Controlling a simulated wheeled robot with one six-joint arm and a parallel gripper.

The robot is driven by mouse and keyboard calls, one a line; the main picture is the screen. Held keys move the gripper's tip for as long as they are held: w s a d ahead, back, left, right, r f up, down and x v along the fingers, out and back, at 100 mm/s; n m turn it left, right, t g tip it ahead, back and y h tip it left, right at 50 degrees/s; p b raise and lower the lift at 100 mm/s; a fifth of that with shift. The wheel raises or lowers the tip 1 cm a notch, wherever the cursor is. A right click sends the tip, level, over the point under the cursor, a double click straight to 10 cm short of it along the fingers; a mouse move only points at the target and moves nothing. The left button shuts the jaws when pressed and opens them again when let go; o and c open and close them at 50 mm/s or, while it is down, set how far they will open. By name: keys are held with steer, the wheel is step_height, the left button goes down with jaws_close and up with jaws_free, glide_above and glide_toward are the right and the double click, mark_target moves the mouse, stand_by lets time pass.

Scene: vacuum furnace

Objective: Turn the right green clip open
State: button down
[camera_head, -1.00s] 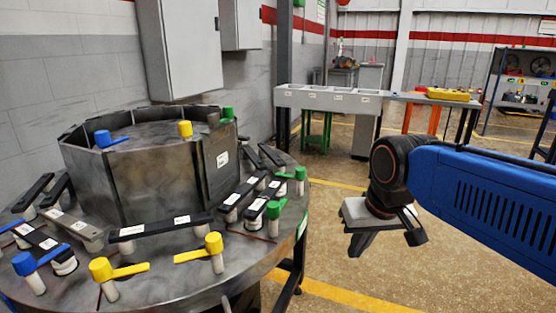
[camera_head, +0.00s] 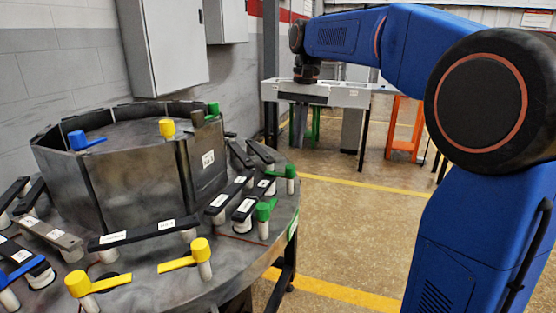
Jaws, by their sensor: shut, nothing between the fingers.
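Two green clips stand on white posts at the right edge of the round metal table (camera_head: 248,262). The nearer green clip (camera_head: 265,209) and the farther, right-hand green clip (camera_head: 290,171) are both upright. Short green arms show beside their caps. A third green clip (camera_head: 213,108) sits on the raised drum's rim. I cannot tell which the task calls the right one. My gripper (camera_head: 304,104) is small in view, above and behind the right green clips and well apart from them. It is shut and empty, and its fingertips are hard to make out.
Yellow clips (camera_head: 203,250) and black labelled bars (camera_head: 145,233) ring the table. The raised metal drum (camera_head: 130,172) fills its middle. A grey cabinet (camera_head: 165,45) hangs behind. A long grey bench (camera_head: 350,94) stands beyond my gripper. The floor right of the table is clear.

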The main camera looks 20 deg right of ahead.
steer(key=w+r+m+g, duration=0.1)
steer(key=w, duration=0.9)
steer(key=s+f, duration=0.1)
steer(key=f, duration=0.2)
steer(key=a+f, duration=0.1)
steer(key=f, duration=0.2)
steer(key=s+a+f, duration=0.1)
steer(key=f, duration=0.2)
steer(key=shift+s+a+f, duration=0.1)
steer(key=shift+s+f, duration=0.2)
steer(key=shift+f, duration=0.1)
steer(key=shift+s+a+r, duration=0.1)
steer(key=shift+s+a, duration=0.6)
steer(key=shift+s, duration=0.2)
steer(key=shift+s+a, duration=0.4)
steer(key=shift+s, duration=0.15)
